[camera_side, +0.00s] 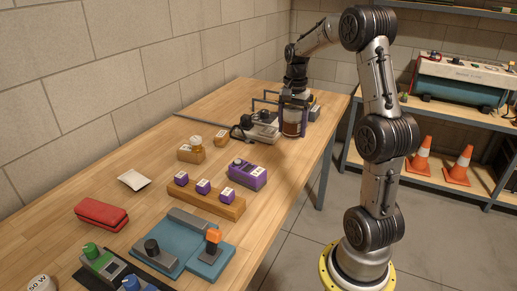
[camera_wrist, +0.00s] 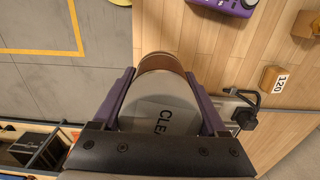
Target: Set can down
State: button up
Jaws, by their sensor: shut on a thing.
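The can (camera_side: 291,123) is a brown cylinder with a pale label, at the far right part of the wooden table in the side view. In the wrist view the can (camera_wrist: 160,105) shows its pale label with the letters "CLEA" and a brown edge. My gripper (camera_side: 291,130) has its purple fingers on both sides of the can. In the wrist view my gripper (camera_wrist: 163,95) is shut on the can. I cannot tell whether the can's base touches the table.
A grey device with a black cord (camera_side: 262,127) stands just left of the can. The table's right edge (camera_side: 318,140) is close to the can. Purple blocks on a wooden rail (camera_side: 206,201) and a purple box (camera_side: 246,174) stand nearer the camera.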

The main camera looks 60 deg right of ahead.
jog(key=w+a+n, duration=0.2)
jog(key=w+a, duration=0.3)
jog(key=w, duration=0.1)
send_over(247, 154)
notch_tip(247, 154, down, 10)
jog(key=shift+s+r, duration=0.1)
jog(key=shift+r, duration=0.05)
jog(key=shift+w+d+f, duration=0.15)
jog(key=shift+w+f, duration=0.1)
jog(key=shift+f, duration=1.6)
jog(key=shift+f, duration=0.15)
jog(key=o, duration=1.6)
jog(key=shift+c, duration=0.2)
